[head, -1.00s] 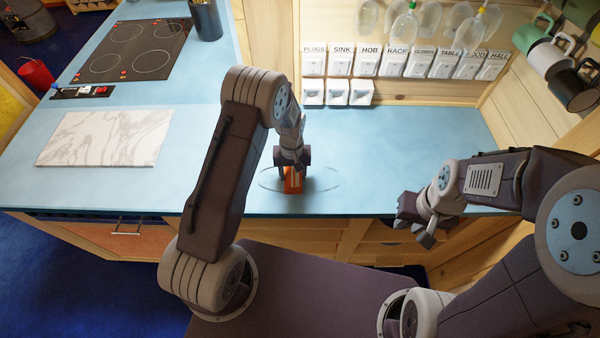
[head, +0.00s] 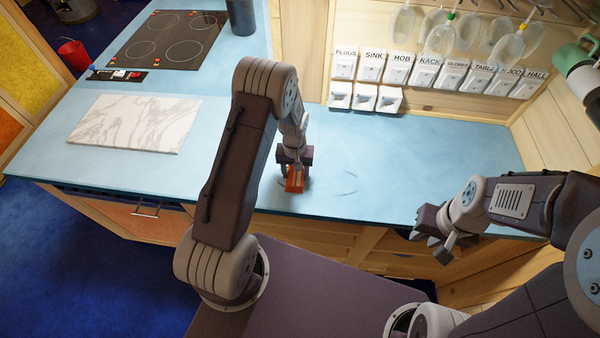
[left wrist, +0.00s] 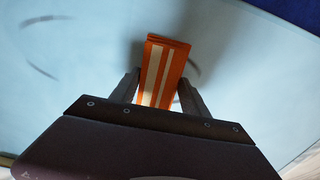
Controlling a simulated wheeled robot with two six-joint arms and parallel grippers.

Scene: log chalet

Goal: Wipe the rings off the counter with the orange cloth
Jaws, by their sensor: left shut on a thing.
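The orange cloth (head: 294,183), folded with pale stripes, is on or just above the blue counter (head: 240,120). My left gripper (head: 294,165) is shut on it from above. The left wrist view shows the cloth (left wrist: 160,72) between the two fingers. Faint dark ring arcs (head: 350,190) mark the counter to the right of the cloth. Another arc (left wrist: 195,68) shows right beside the cloth in the left wrist view, and more arcs (left wrist: 42,72) lie farther left there. The cloth hides the counter under it. My right gripper (head: 432,243) appears open and empty at the counter's front edge.
A marble board (head: 135,123) lies left, with a hob (head: 168,38) and a dark pot (head: 240,17) behind. Labelled switches (head: 398,70) and hanging glasses (head: 440,40) line the back wall. Mugs (head: 575,65) hang at right. The counter right of the cloth is free.

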